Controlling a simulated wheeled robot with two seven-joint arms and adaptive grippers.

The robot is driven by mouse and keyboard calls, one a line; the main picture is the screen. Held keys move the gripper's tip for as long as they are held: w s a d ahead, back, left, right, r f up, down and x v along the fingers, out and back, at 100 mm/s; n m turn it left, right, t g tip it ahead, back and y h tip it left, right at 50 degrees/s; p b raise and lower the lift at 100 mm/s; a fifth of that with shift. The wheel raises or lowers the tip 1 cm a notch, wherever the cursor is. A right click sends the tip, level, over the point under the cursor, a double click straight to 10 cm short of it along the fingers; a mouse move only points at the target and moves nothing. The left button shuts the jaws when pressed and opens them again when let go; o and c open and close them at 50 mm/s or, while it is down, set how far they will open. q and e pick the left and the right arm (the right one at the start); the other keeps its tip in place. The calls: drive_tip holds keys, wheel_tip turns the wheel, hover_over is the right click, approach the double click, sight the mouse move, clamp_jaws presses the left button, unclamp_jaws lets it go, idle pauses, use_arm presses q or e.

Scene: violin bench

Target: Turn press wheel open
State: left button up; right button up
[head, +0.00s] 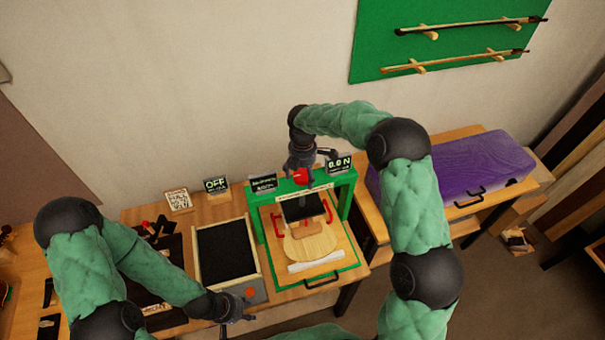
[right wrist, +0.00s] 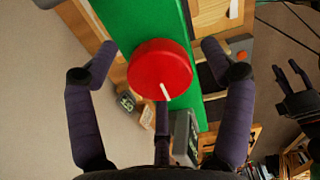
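The press wheel is a red disc (right wrist: 160,68) with a white mark, on top of the green press frame (head: 347,200). In the head view the red wheel (head: 301,176) shows just below my right gripper (head: 303,168). Under the frame, a dark press plate (head: 302,208) stands over a pale wooden violin body (head: 311,243). My left gripper (head: 243,318) is low at the front of the bench, beside the grey box; its finger opening is too small to tell.
A black-topped box (head: 226,250) with an orange button stands left of the press. Small display signs (head: 216,185) stand along the back. A "0.0 N" display (head: 339,163) sits on the frame's right end. A purple case (head: 470,168) lies on the right bench.

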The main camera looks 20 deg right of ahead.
sight(302, 175)
drive_tip(key=shift+r, duration=0.15)
wheel_tip(302, 175, up, 12)
idle(0.5)
drive_tip(key=shift+f, duration=0.25)
